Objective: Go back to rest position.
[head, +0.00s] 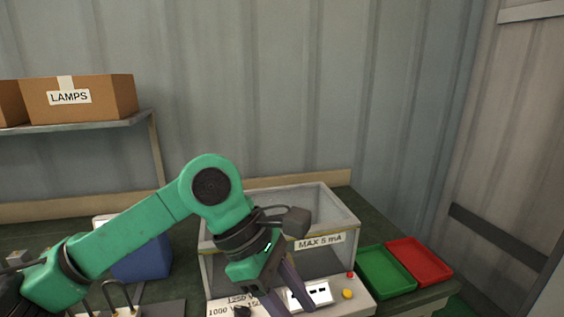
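My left arm comes in from the left and bends down over the test box. My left gripper (283,293) points down in front of the box, over its front panel, with its dark fingers near the white socket plate. The fingertips are close to the picture's bottom edge and I cannot tell whether they are apart or hold anything. My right gripper is not in view.
The clear-walled test box (337,222) marked "MAX 5 mA" stands on the dark green bench. A green tray (386,271) and a red tray (420,260) lie to its right. A blue bin (143,262) is behind my arm. A shelf holds a "LAMPS" carton (110,98).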

